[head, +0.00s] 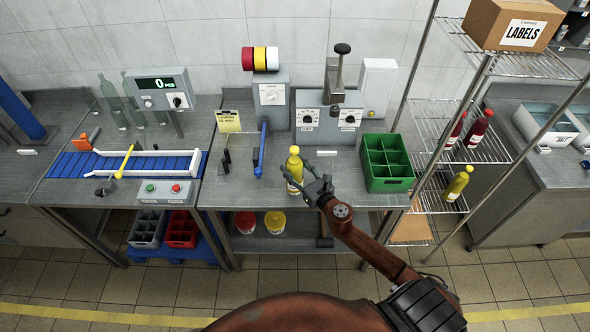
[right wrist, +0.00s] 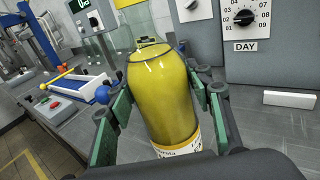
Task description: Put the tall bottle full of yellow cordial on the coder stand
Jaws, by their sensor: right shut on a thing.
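A bottle of yellow cordial (head: 294,172) with a pale label is upright at the front middle of the bench. My right gripper (head: 308,181) is shut on it from the right. In the right wrist view the same bottle (right wrist: 162,95) sits between the green finger pads (right wrist: 165,110), with yellow liquid up to its shoulder and a clear neck. I cannot tell whether its base touches the bench. The grey coder (head: 328,118) with two dials and a lever stands behind it; its dial marked DAY (right wrist: 245,17) shows in the right wrist view. My left gripper is out of view.
A green crate (head: 388,183) stands right of the bottle. A blue-handled device (head: 262,150) stands to its left, and a blue conveyor (head: 75,166) lies further left. The wire rack (head: 485,150) holds red bottles and another yellow bottle (head: 457,184).

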